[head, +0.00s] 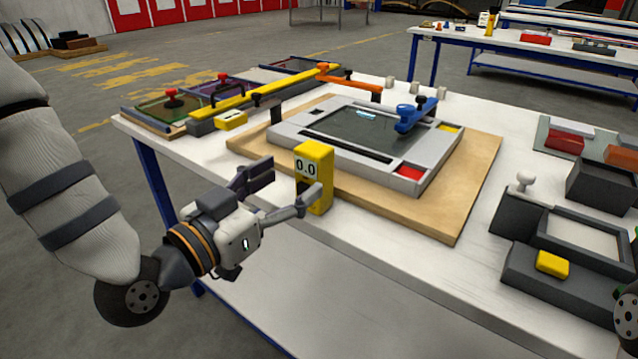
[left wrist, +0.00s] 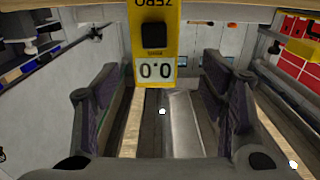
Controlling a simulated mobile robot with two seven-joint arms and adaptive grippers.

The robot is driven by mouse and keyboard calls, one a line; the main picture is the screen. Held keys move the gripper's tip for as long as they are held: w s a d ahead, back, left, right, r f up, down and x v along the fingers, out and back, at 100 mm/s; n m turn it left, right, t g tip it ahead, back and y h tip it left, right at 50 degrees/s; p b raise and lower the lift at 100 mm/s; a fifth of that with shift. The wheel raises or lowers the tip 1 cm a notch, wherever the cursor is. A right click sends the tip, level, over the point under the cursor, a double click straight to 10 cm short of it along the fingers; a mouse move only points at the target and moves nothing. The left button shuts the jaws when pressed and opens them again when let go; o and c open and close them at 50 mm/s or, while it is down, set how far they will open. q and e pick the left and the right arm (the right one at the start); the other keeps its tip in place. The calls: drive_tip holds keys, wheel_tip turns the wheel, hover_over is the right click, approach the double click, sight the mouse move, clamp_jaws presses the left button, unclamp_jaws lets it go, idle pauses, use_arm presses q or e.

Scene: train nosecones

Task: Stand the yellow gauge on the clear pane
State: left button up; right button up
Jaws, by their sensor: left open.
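The yellow gauge (head: 314,160) stands upright near the table's front edge, its display reading 0.0. In the left wrist view the gauge (left wrist: 155,25) appears upside down at the top centre, ahead of the gap between my fingers. My left gripper (head: 286,186) is open and empty in front of the gauge. One finger overlaps the gauge's lower part in the head view; I cannot tell whether it touches. Both open fingers show in the left wrist view (left wrist: 160,95). The clear pane (head: 362,130) lies in a grey frame on a wooden board behind the gauge. My right gripper is out of view.
A blue handled tool (head: 412,116) stands over the pane's right side. Dark trays with a yellow block (head: 552,264) stand at the right. The white table (head: 330,255) is bare at the front.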

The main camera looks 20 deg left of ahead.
sight(305, 165)
use_arm(q)
drive_tip(key=x, duration=0.4)
drive_tip(key=r+x, duration=0.1)
drive_tip(key=x, duration=0.1)
drive_tip(key=shift+w+d, duration=0.1)
drive_tip(key=shift+d, duration=0.2)
drive_tip(key=shift+r, duration=0.15)
drive_tip(key=c, duration=1.5)
